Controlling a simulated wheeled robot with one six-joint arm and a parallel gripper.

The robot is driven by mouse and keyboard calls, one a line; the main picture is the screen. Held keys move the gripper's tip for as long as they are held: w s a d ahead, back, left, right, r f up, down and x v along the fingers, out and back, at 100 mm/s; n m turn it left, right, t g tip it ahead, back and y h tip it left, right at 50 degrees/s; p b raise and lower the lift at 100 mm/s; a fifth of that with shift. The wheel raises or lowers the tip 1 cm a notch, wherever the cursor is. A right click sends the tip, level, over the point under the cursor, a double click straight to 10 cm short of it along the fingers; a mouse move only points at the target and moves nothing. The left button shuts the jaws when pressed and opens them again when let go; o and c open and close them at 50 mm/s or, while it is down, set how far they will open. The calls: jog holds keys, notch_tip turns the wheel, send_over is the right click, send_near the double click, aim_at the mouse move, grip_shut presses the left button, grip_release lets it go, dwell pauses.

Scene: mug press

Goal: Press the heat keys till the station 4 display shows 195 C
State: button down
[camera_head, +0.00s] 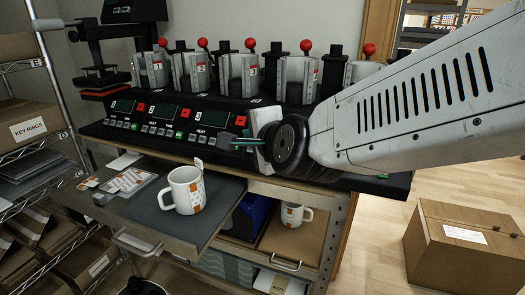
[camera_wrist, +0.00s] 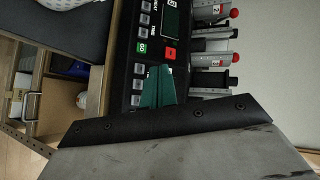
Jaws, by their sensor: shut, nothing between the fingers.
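My gripper (camera_head: 236,142) is shut and empty, its teal fingertips just over the right part of the black control panel (camera_head: 135,122). In the wrist view the teal fingers (camera_wrist: 158,84) lie over the panel beside a column of small grey keys (camera_wrist: 139,71); whether they touch a key I cannot tell. A red key (camera_wrist: 170,53), a green key (camera_wrist: 141,47) and a dark display (camera_wrist: 172,20) show near them. In the head view three dark displays show, the rightmost one (camera_head: 209,118) left of my gripper. The station 4 display is not identifiable; my gripper and arm cover the panel there.
Several silver presses with red knobs (camera_head: 249,44) stand behind the panel. A white and orange mug (camera_head: 185,190) stands on the pulled-out dark tray (camera_head: 225,195) below. A second mug (camera_head: 295,215) stands on a lower shelf. A cardboard box (camera_head: 455,250) sits on the floor at right.

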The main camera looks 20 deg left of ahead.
jog(key=w+f, duration=0.6)
jog(key=shift+w+d, duration=0.2)
jog(key=shift+d, duration=0.05)
dwell(0.4)
jog(key=shift+w+f, duration=0.1)
dwell(1.9)
jog(key=shift+w+f, duration=0.2)
jog(key=shift+w+f, duration=0.3)
jog(key=shift+w, duration=0.05)
dwell(0.9)
jog(key=shift+s+r, duration=0.6)
jog(key=shift+s, duration=0.05)
